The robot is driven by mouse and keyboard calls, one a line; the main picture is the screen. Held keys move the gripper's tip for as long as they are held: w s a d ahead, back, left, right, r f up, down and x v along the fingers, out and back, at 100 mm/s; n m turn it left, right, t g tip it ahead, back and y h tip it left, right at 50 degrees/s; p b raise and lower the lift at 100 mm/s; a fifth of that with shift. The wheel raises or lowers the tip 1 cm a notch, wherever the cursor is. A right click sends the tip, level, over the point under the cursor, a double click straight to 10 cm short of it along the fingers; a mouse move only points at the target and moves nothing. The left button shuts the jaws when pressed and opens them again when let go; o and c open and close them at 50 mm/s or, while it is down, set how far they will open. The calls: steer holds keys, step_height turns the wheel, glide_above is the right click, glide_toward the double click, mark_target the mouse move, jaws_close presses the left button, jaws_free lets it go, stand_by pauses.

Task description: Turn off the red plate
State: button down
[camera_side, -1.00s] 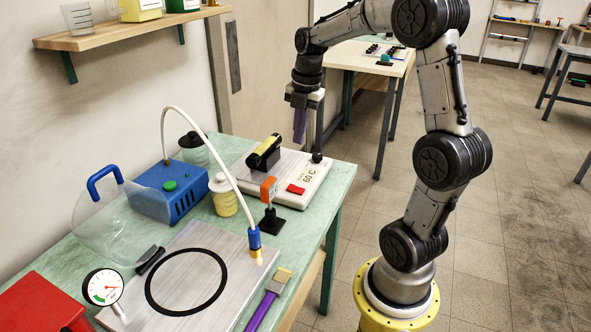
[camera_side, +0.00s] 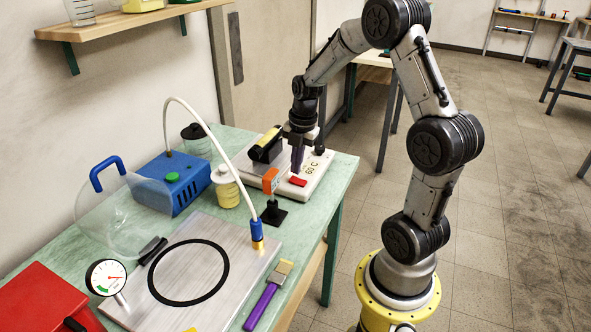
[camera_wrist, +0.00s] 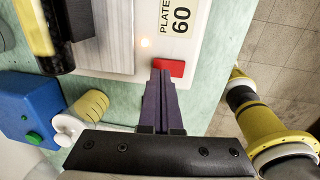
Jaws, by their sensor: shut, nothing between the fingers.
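The plate (camera_side: 318,181) is a pale unit with a metal top and a label reading 60, on the green bench. It has a red switch (camera_side: 298,182) on its front. In the wrist view the fingertips (camera_wrist: 161,74) overlap the switch's left edge. I cannot tell whether they touch it.
An orange-headed stand (camera_side: 271,182) is close in front. A white hose (camera_side: 222,145) arches to a blue pump box (camera_side: 178,184). A yellow-filled jar (camera_side: 226,188) stands beside it. Open floor lies to the right.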

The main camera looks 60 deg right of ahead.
steer(key=shift+w+f, duration=0.15)
steer(key=shift+f, duration=0.75)
steer(key=shift+w+f, duration=0.1)
steer(key=shift+f, duration=0.15)
steer(key=shift+s, duration=0.2)
steer(key=shift+s+r, duration=0.1)
steer(key=shift+s, duration=0.6)
steer(key=shift+r, duration=0.1)
